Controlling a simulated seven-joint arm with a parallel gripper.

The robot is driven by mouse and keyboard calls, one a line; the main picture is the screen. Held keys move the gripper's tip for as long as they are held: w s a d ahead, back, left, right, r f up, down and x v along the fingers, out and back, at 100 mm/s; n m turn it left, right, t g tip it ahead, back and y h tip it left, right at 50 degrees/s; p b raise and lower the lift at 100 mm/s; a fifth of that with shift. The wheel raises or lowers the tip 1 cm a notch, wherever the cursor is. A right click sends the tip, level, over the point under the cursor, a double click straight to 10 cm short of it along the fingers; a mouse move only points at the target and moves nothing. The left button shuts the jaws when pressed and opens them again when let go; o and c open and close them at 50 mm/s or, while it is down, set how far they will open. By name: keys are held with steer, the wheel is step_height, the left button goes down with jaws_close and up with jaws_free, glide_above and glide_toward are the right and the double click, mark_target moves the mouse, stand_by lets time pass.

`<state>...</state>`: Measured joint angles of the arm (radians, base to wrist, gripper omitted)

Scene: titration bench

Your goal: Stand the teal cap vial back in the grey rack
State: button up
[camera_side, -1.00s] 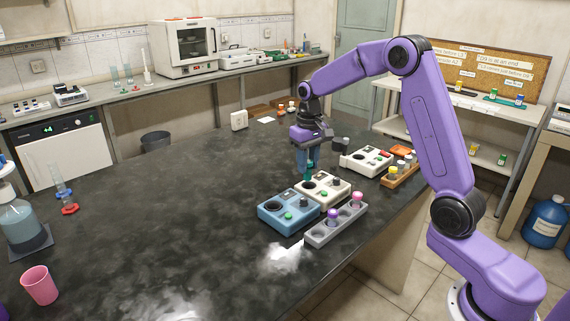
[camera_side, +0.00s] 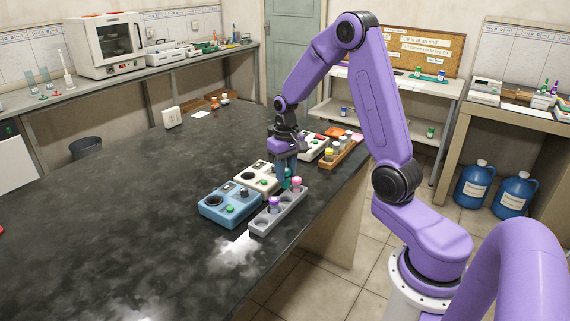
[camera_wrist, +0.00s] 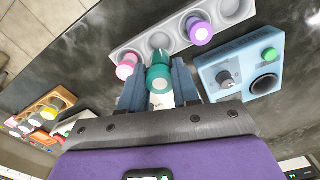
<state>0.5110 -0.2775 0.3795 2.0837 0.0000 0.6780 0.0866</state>
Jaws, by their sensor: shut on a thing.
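My gripper (camera_wrist: 159,85) is shut on the teal cap vial (camera_wrist: 159,78), seen between its two blue fingers in the wrist view. In the side view my gripper (camera_side: 287,172) is at the far half of the grey rack (camera_side: 262,225), with a bit of teal showing at the fingers. The rack holds a purple cap vial (camera_side: 274,203) and a pink cap vial (camera_side: 296,184). In the wrist view the teal cap is between the pink cap (camera_wrist: 127,66) and the purple cap (camera_wrist: 200,30), overlapping the rack's edge. I cannot tell whether the vial's bottom is in a hole.
A blue device (camera_side: 229,204) and a cream device (camera_side: 258,178) stand left of the rack. Another cream device (camera_side: 312,148) and a wooden rack (camera_side: 338,153) with several vials stand behind. The dark bench (camera_side: 120,220) is clear at left.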

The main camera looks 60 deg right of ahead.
mark_target(286, 188)
steer(key=shift+f, duration=1.75)
steer(key=shift+f, duration=1.45)
stand_by(1.0)
stand_by(0.4)
steer(key=o, duration=1.4)
steer(key=shift+r, duration=3)
steer(key=shift+a, duration=0.1)
